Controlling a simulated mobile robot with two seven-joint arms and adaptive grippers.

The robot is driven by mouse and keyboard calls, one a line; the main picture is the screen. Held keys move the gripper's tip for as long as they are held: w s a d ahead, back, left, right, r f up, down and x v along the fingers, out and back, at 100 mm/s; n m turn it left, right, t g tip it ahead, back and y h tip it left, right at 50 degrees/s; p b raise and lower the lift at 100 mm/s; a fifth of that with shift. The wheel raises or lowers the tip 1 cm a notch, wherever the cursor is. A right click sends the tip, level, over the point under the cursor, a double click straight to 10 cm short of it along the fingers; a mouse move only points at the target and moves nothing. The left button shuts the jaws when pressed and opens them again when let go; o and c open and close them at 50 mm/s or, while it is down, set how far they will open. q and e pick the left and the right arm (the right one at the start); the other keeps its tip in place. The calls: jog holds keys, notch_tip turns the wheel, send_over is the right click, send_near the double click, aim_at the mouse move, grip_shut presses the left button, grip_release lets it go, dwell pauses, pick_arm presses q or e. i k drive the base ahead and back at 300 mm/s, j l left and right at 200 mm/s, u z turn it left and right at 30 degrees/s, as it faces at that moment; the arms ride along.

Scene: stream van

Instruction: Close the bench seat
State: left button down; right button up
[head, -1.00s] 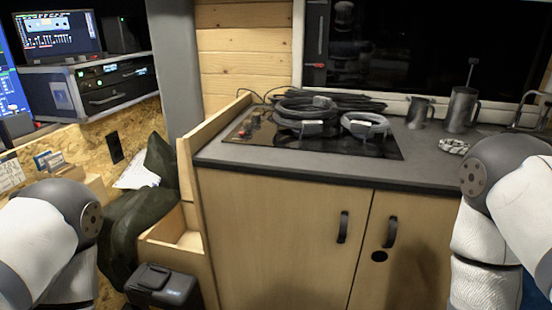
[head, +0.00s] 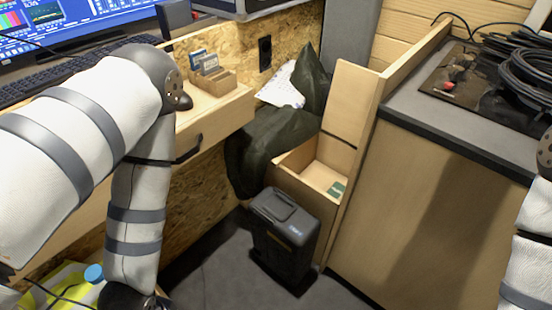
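The bench seat (head: 296,188) is a light wooden box low between the chipboard wall and the kitchen cabinet. It stands open, and a small green item (head: 337,189) lies inside it. A raised wooden panel (head: 349,104), which looks like its lid, stands upright at the box's right side, close to the cabinet.
A black bin (head: 284,240) stands on the floor in front of the bench. A dark green jacket (head: 262,150) hangs over its left side. A desk drawer (head: 215,115) is at left, the cabinet (head: 430,200) at right. Some grey floor (head: 215,262) is clear.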

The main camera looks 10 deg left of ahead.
aim_at(353, 88)
jog(key=i+j+u, duration=0.2)
jog(key=u, duration=0.35)
jog(key=i+u, duration=0.3)
jog(key=u, duration=0.2)
